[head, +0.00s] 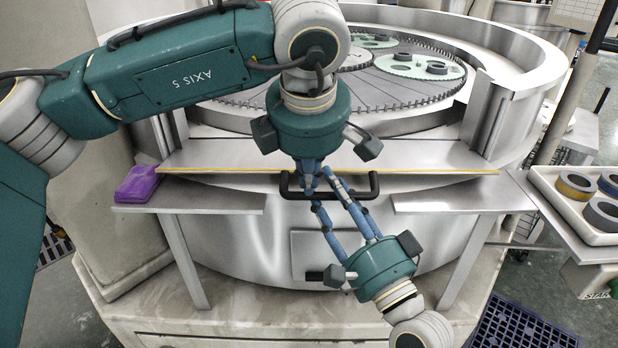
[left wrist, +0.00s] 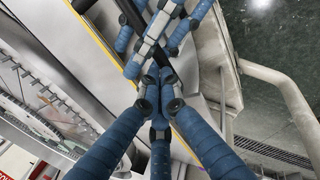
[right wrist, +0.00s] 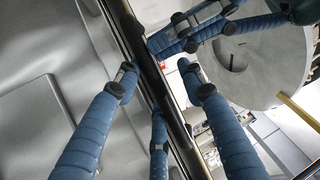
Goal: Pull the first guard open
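The guard (head: 425,157) is a flat grey metal panel with a yellow front edge, lying across the front of the round lapping machine. Its black bar handle (head: 364,193) projects from the middle of that edge and also shows in the left wrist view (left wrist: 181,32) and right wrist view (right wrist: 147,72). My left gripper (head: 309,182) comes down from above, its fingertips drawn close together on the handle's left part. My right gripper (head: 336,197) reaches up from below right, its fingers spread on either side of the bar. Overlapping fingers hide part of the handle.
Behind the guard is a toothed round table (head: 385,88) with pale green carriers holding dark rings. A purple pad (head: 137,184) lies on the left ledge. A white tray (head: 560,205) of rings stands at right. A dark blue grate (head: 520,328) lies on the floor.

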